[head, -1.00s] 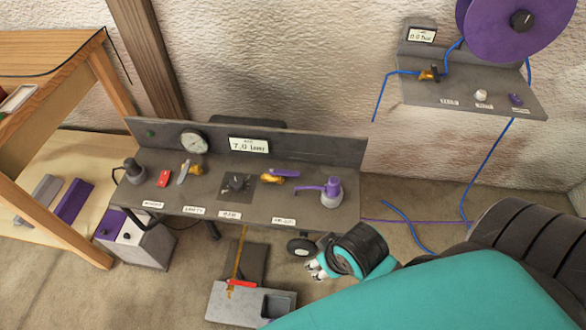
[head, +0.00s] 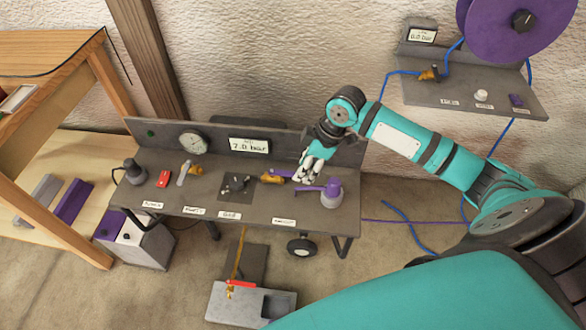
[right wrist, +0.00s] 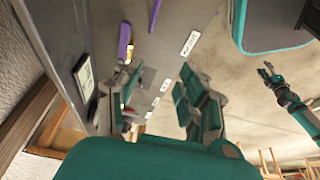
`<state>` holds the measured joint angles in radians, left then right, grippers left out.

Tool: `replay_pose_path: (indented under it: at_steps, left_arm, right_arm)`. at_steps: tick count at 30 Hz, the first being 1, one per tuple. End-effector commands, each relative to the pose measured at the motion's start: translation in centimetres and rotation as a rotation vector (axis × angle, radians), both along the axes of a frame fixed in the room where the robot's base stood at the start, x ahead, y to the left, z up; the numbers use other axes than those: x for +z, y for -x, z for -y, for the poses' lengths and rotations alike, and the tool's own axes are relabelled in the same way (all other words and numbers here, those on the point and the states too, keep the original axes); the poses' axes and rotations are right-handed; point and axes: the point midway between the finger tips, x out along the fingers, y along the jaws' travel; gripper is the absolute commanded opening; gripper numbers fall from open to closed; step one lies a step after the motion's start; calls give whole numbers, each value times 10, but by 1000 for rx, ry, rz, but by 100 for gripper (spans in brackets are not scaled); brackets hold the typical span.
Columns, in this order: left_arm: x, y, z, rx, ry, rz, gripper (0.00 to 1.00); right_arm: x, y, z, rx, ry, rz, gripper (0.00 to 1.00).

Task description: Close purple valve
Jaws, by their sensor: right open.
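The purple valve is a small brass valve (head: 272,179) with a purple handle, on the right half of the grey bench top. In the head view my right gripper (head: 304,176) is just right of the brass body, low over the bench, and covers most of the handle. In the right wrist view the purple handle (right wrist: 125,42) shows beyond the spread fingers of the right gripper (right wrist: 160,95), apart from them. The right gripper is open and empty. My left gripper (right wrist: 267,72) shows small at the right of the right wrist view, over the floor; its opening is unclear.
A purple lever (head: 312,189) on a grey round fitting (head: 332,194) is close right of the right gripper. Behind is the upright panel with a gauge (head: 193,142) and display (head: 249,146).

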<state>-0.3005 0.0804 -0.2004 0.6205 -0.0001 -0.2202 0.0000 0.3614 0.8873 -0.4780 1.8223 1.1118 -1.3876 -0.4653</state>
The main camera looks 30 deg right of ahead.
Motion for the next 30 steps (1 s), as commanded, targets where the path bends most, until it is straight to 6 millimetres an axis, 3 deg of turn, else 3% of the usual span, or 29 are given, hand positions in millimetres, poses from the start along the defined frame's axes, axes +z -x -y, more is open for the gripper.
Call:
replay_pose_path:
  at_steps: [1, 4, 8, 11, 17, 30]
  left_arm:
    - [0, 0, 0, 0, 0, 0, 40]
    - [0, 0, 0, 0, 0, 0, 40]
    - [0, 0, 0, 0, 0, 0, 40]
    - [0, 0, 0, 0, 0, 0, 40]
    - [1, 0, 0, 1, 0, 0, 40]
    - [1, 0, 0, 1, 0, 0, 40]
  right_arm:
    - [16, -13, 21, -10, 4, 9, 40]
    - [38, -28, 45, -23, -10, 20, 40]
    - [53, -36, 60, -36, -25, 29, 40]
    - [52, -38, 61, -37, -32, 29, 40]
    - [24, -44, 50, -36, -33, 27, 40]
    - [-64, -66, 21, -37, -33, 27, 40]
